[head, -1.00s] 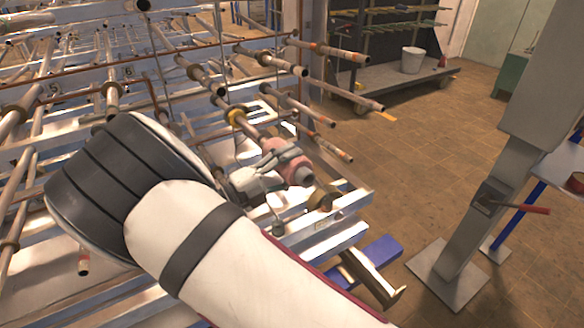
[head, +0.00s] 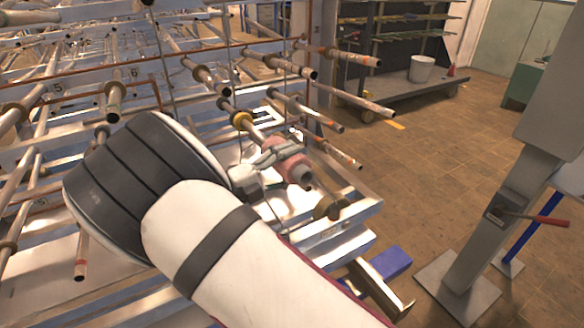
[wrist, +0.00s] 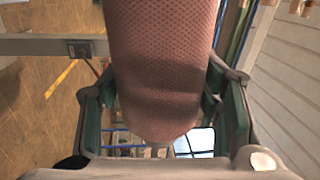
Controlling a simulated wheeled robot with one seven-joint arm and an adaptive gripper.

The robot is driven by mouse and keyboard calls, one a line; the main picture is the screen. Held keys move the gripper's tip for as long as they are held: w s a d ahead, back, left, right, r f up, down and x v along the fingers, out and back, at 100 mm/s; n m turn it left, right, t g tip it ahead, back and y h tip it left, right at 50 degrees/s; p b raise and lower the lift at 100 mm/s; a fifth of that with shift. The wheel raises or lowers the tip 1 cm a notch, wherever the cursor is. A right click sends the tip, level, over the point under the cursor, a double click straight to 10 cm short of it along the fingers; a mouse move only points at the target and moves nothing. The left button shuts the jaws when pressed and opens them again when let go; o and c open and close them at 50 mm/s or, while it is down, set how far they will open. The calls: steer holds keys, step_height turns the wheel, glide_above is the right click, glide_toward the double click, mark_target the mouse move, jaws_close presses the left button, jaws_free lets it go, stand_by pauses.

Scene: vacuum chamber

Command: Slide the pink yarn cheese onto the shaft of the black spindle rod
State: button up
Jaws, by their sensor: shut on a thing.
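The pink yarn cheese (head: 293,167) is between the fingers of my gripper (head: 275,158) in the head view. In the wrist view the cheese (wrist: 165,60) fills the top middle, with a green-padded finger on each side of it. A spindle rod (head: 256,132) with a yellow collar (head: 241,119) lies in line behind the cheese. A short dark-ended tube or tip shows at the cheese's near end. I cannot tell whether the rod passes inside the cheese, since my fingers cover the join.
Several other rods stick out of the rack around the cheese, close above and to the right. A rack rail (head: 345,222) runs below. A grey post (head: 490,215) with a red handle (head: 548,221) stands at right. The tiled floor between is clear.

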steer(key=shift+w+a, duration=0.2)
steer(key=shift+w, duration=0.15)
stand_by(1.6)
